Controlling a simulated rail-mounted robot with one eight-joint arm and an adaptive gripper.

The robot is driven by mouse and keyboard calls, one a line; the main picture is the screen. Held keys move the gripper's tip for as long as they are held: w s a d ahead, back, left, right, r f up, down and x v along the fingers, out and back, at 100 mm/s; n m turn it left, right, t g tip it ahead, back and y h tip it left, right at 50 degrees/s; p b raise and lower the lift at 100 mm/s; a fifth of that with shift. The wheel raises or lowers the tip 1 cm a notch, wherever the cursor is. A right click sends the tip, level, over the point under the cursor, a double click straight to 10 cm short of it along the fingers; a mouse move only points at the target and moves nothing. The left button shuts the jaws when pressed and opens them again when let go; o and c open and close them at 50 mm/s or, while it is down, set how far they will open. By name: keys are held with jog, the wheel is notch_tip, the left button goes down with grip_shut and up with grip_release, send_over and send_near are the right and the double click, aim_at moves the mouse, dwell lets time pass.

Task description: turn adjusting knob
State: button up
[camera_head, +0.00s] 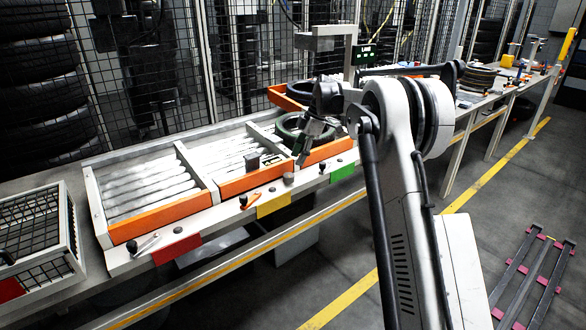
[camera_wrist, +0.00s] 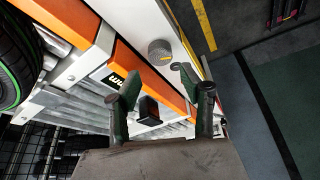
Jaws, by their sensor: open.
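In the head view a grey knob (camera_head: 288,178) stands on the front ledge, below the orange rail. My gripper (camera_wrist: 160,82) is open and empty, with its two green-grey fingers spread apart. The knob shows just beyond the fingertips, apart from them. In the head view my gripper (camera_head: 302,152) hangs above the orange rail, close to the knob. The exact height gap cannot be told.
A tyre (camera_head: 294,127) lies on the conveyor behind my gripper. A red label (camera_head: 178,248), a yellow label (camera_head: 274,205) and a wire basket (camera_head: 40,262) line the front and left.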

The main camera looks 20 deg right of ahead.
jog(key=v, duration=0.3)
jog(key=shift+d+r, duration=0.15)
jog(key=shift+r, duration=0.1)
